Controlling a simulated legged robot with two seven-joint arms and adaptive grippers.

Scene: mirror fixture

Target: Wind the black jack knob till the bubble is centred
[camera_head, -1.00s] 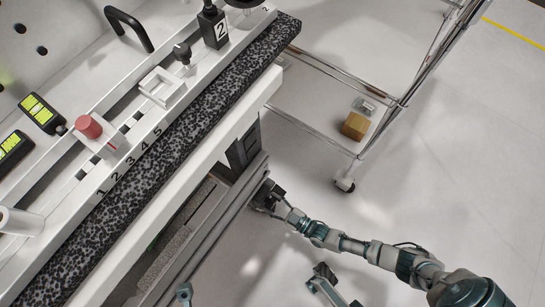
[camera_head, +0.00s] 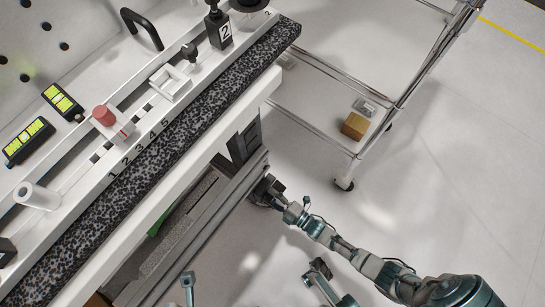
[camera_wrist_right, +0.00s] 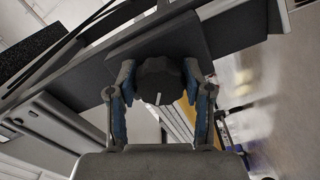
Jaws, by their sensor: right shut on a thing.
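The black jack knob (camera_wrist_right: 158,80) shows in the right wrist view as a dark ribbed round knob with a short white mark on its face. My right gripper (camera_wrist_right: 159,92) is shut on it, one blue-backed finger on each side. In the head view my right gripper (camera_head: 265,190) is at the bench's side, below the stone edge, and the knob cannot be made out there. Two black levels with yellow-green windows, a far one (camera_head: 62,101) and a near one (camera_head: 28,142), lie at the left. Their bubbles are too small to read.
A speckled stone beam (camera_head: 150,165) runs along the bench edge. A red knob (camera_head: 104,115), a white frame (camera_head: 169,83) and a black block marked 2 (camera_head: 218,28) stand on the rail. A wire cart (camera_head: 345,160) with a brown box (camera_head: 355,126) stands right.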

